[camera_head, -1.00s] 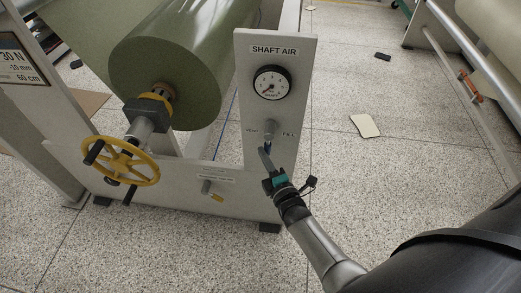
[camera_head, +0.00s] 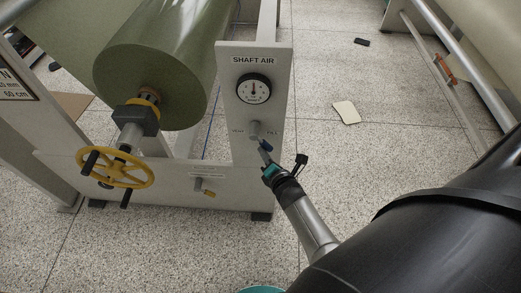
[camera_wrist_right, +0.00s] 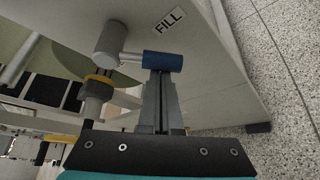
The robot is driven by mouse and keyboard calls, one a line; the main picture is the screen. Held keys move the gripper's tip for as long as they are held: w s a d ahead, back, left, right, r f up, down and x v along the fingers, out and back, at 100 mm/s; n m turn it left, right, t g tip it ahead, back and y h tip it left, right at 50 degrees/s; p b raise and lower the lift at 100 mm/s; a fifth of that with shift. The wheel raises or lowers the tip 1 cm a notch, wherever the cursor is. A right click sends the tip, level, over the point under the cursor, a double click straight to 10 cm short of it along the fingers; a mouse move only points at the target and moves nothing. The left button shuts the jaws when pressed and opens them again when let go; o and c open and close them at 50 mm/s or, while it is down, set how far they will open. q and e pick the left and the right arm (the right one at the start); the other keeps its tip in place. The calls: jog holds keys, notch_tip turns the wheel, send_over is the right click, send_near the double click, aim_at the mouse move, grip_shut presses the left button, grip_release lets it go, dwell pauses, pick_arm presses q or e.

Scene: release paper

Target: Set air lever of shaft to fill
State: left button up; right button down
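The shaft air lever (camera_head: 255,130) is a grey knob with a blue handle on the white panel (camera_head: 240,160), below the SHAFT AIR sign. In the right wrist view, the blue handle (camera_wrist_right: 162,61) stands out from the grey hub (camera_wrist_right: 108,42) toward the FILL label (camera_wrist_right: 168,19). In the head view the handle points to the lower right, on the FILL side. My right gripper (camera_head: 264,157) has its fingers together, with the tips (camera_wrist_right: 160,75) against the blue handle. The gauge (camera_head: 254,88) needle points about straight up. My left gripper is not in view.
A green roll (camera_head: 150,75) on its shaft and a yellow handwheel (camera_head: 115,167) are left of the panel.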

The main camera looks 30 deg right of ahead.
jog(key=shift+s+d+r, duration=0.1)
jog(key=shift+d+r, duration=0.15)
jog(key=shift+d, duration=0.1)
dwell(0.4)
jog(key=p+v, duration=0.4)
jog(key=v, duration=1.1)
jog(key=shift+s+a, duration=0.15)
jog(key=shift+f, duration=0.15)
